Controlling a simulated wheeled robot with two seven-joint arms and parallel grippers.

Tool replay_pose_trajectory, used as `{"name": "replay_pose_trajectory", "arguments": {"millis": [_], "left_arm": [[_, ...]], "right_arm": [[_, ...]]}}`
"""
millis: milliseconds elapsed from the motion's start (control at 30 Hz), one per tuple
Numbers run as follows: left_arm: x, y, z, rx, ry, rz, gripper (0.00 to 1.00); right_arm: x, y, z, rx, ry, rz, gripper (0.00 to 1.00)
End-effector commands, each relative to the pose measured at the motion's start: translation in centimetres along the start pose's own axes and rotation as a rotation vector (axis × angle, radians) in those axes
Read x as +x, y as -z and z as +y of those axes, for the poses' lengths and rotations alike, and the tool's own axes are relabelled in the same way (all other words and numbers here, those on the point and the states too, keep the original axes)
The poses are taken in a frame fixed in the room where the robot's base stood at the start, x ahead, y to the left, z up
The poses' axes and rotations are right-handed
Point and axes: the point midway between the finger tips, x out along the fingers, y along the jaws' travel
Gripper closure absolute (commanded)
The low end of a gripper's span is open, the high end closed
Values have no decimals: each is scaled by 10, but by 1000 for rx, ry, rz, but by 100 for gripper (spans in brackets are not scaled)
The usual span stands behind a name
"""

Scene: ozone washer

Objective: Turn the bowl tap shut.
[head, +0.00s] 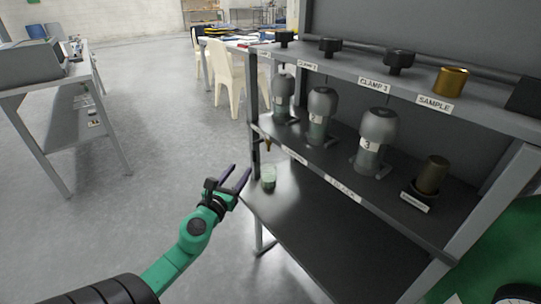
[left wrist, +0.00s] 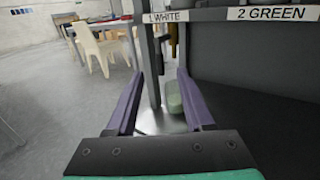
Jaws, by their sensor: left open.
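A small brown-gold fitting (head: 268,145), which looks like the tap, hangs under the middle shelf at the rack's left end. It also shows in the left wrist view (left wrist: 173,42), past the fingers; I cannot tell its handle position. Below it a pale green cup (head: 268,178) stands on the lower shelf; a green shape in the left wrist view (left wrist: 174,100) looks like the same cup. My left gripper (head: 236,177) is open and empty, its purple fingers just left of the cup and lower than the fitting. My right gripper is out of view.
The grey rack's middle shelf holds several grey-capped bottles (head: 380,130) and a brown cylinder (head: 432,174). Black knobs (head: 399,62) and a gold cylinder (head: 451,81) stand on top. The rack's front post (left wrist: 150,60) is close to my fingers.

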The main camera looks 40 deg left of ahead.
Motion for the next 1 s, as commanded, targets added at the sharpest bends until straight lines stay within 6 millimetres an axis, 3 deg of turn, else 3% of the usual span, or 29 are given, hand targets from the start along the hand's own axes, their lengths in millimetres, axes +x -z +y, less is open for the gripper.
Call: {"name": "replay_pose_trajectory", "arguments": {"millis": [133, 400, 600, 833, 967, 1000], "left_arm": [[40, -6, 0, 0, -1, -5, 48], [103, 0, 1, -5, -2, -2, 48], [122, 0, 0, -6, -2, 0, 48], [123, 0, 0, -6, -1, 2, 48], [123, 0, 0, -6, -1, 2, 97], [123, 0, 0, -7, -1, 2, 100]], "right_arm": [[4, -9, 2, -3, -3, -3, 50], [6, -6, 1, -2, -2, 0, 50], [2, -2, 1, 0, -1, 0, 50], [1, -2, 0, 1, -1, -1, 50], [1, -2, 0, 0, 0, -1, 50], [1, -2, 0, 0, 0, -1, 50]]}}
